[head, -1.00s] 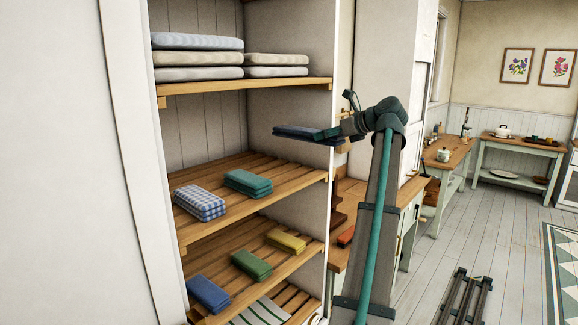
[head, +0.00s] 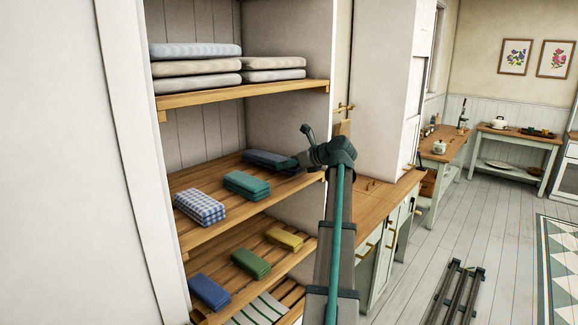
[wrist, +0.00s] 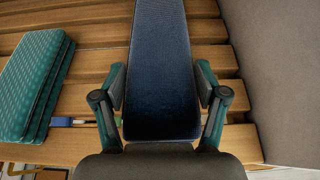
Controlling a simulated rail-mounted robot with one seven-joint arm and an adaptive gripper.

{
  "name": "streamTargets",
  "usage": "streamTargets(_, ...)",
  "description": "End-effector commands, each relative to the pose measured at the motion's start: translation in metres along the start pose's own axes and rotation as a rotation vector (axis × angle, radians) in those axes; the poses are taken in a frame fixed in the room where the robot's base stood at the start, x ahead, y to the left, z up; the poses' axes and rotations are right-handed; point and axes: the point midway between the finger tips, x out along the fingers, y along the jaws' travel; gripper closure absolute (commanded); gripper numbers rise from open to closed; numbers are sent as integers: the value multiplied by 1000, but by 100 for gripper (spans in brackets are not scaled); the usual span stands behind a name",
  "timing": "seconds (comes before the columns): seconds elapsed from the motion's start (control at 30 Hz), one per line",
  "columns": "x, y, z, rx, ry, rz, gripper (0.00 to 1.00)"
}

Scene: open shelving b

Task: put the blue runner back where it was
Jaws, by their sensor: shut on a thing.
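The blue runner (head: 267,159) is a dark blue folded cloth at the middle slatted shelf (head: 216,227), behind and right of the folded teal cloth (head: 246,185). My gripper (head: 292,163) is shut on its near end. In the wrist view the runner (wrist: 160,60) runs straight away from me between the two fingers (wrist: 161,88) of my gripper. The slats lie below it. I cannot tell whether the runner touches the slats or is just above them.
The teal cloth stack (wrist: 35,85) lies left of the runner, with a gap. A blue checked cloth (head: 200,207) sits further forward. The shelf's grey side wall (wrist: 285,60) is close on the right. Folded blue, green and yellow cloths (head: 284,239) lie on the shelf below.

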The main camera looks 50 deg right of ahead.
Motion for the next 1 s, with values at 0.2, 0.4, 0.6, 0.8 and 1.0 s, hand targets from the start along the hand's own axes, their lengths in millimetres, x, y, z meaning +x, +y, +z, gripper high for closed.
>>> streamTargets(0.2, 6, 0, -16, 0, -2, -2, 86)
streamTargets(0.4, 6, 0, -17, 0, 0, -1, 19)
streamTargets(0.6, 6, 0, -17, 0, -1, -1, 2)
streamTargets(0.8, 6, 0, -17, 0, -1, -1, 2)
streamTargets(1.0, -3, 0, -18, -1, -1, -2, 2)
